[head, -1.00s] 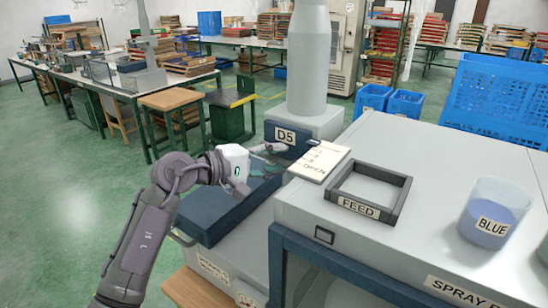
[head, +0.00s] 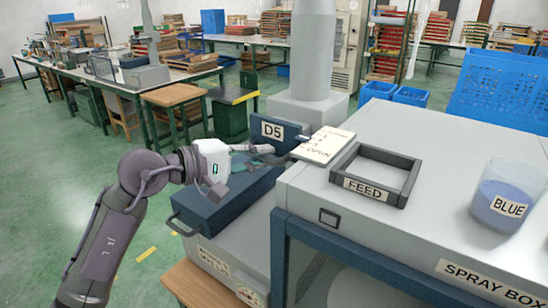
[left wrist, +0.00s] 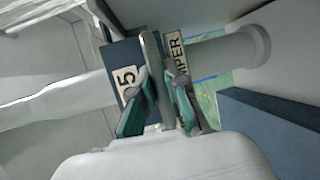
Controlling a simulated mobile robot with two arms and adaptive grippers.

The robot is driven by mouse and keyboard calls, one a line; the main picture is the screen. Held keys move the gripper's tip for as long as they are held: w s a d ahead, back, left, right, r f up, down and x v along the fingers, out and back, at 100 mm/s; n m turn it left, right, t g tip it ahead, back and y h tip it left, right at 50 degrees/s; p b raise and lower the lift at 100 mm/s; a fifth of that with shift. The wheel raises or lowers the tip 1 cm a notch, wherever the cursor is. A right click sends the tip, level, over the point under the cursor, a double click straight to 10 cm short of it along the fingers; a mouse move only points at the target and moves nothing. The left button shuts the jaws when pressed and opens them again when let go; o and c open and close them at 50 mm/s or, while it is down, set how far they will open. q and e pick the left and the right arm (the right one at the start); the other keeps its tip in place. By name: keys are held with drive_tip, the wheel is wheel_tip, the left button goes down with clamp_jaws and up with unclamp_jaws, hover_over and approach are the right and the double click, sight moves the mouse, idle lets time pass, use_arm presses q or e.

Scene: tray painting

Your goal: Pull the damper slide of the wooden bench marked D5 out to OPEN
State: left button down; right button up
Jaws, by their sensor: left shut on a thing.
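The damper slide's dark blue front plate (head: 262,138) bears the D5 label and stands out from the grey housing under the round duct. My left gripper (head: 264,150) is at the near side of this plate. In the left wrist view my left gripper (left wrist: 163,100) is shut on a grey upright handle (left wrist: 153,65) between its teal-padded fingers. The blue plate (left wrist: 117,48) shows there with part of its label and a partly hidden label ending in "MPER". A pale scale card (head: 326,150) marked OPEN lies right of the plate. My right gripper is out of view.
The grey spray box (head: 440,210) fills the right, with a FEED frame (head: 398,195) and a cup of blue (head: 500,190) on top. A dark blue box (head: 215,210) lies below my left gripper. A wooden surface (head: 200,288) is at the bottom.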

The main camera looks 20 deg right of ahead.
use_arm(q)
drive_tip(key=shift+s+a+f+b, duration=0.15)
drive_tip(key=shift+s+a+b, duration=0.25)
drive_tip(key=shift+s+a, duration=0.5)
drive_tip(key=shift+w, duration=0.1)
drive_tip(key=c, duration=1.4)
unclamp_jaws()
drive_tip(key=shift+a, duration=0.1)
drive_tip(key=shift+o, duration=1.1)
drive_tip(key=shift+a, duration=0.25)
drive_tip(key=v, duration=1.2)
